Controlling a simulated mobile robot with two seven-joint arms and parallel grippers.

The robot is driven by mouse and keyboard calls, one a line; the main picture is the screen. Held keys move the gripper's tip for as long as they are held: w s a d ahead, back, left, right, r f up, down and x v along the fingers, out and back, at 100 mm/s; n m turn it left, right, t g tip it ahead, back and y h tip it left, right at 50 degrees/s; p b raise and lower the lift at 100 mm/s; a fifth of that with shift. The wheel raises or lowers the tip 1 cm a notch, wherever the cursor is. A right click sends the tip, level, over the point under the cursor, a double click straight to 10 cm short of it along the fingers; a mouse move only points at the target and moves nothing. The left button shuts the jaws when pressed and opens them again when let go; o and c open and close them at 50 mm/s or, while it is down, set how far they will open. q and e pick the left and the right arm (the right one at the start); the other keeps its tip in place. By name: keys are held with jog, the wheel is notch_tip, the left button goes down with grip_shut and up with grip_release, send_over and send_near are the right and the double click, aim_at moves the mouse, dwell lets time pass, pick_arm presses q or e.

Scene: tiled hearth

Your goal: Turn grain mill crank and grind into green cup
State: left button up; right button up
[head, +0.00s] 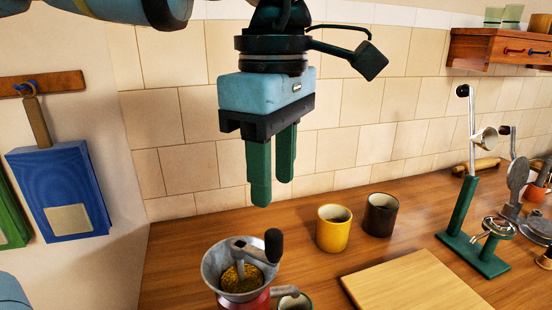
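The grain mill (222,262) stands at the bottom of the head view, with a grey metal hopper holding yellow-brown grain (240,279) and a red body cut off by the frame. Its crank (248,251) lies across the hopper and ends in an upright black knob (273,246). A green cup (296,303) shows only its rim, at the mill's right, mostly below the frame. My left gripper (272,196) hangs above the mill, fingers pointing down, apart and empty, not touching the crank. My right gripper is not in view.
A yellow cup (333,228) and a dark brown cup (381,214) stand behind and right of the mill. A wooden board (415,285) lies at front right. A green-based metal stand (472,240) is farther right.

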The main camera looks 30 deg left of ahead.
aim_at(274, 232)
pick_arm(q)
jog(key=shift+f+b, duration=0.8)
jog(key=shift+f, duration=1.15)
jog(key=shift+f+b, duration=0.85)
jog(key=shift+f, duration=0.95)
jog(key=shift+r, duration=0.15)
